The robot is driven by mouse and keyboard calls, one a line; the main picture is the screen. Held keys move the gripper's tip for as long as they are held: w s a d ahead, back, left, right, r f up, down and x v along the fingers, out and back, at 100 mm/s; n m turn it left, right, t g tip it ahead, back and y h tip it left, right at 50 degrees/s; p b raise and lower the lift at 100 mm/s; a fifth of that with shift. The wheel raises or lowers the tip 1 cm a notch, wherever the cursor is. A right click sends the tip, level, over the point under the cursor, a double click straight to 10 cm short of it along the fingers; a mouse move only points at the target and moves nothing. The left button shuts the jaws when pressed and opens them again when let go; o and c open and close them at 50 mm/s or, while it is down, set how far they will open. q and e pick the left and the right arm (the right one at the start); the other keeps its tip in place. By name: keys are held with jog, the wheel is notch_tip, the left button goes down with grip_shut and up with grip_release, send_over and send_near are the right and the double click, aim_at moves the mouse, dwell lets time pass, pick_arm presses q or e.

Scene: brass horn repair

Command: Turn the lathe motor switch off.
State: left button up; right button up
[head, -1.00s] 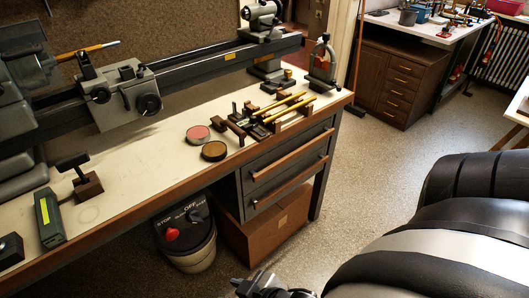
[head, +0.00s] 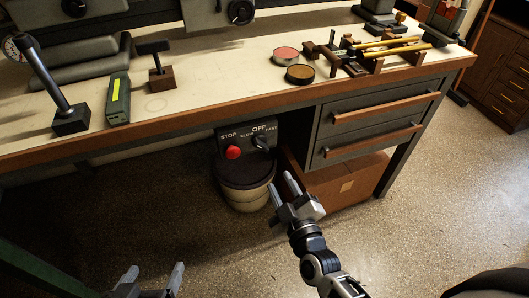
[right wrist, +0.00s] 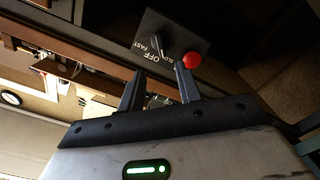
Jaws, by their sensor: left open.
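The lathe motor switch is a dark rotary knob (head: 262,143) on a tilted black panel (head: 247,133) under the bench front, marked OFF, SLOW and FAST. I cannot tell its setting for sure. A red STOP button (head: 233,152) sits left of it. My right gripper (head: 282,184) is open and empty, below and in front of the panel, apart from the knob. In the right wrist view the knob (right wrist: 160,45) shows beyond the open fingers (right wrist: 157,75), with the red button (right wrist: 193,60) near one fingertip. My left gripper (head: 153,271) is open and empty at the lower left.
A round bin (head: 245,196) stands below the panel. The floor in front is clear.

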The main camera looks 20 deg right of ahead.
aim_at(263, 149)
jog(key=w, duration=0.4)
jog(key=w+b, duration=0.1)
jog(key=w, duration=0.7)
jog(key=shift+w+a+b, duration=0.1)
jog(key=shift+a+b, duration=0.15)
jog(key=shift+b, duration=0.05)
grip_shut()
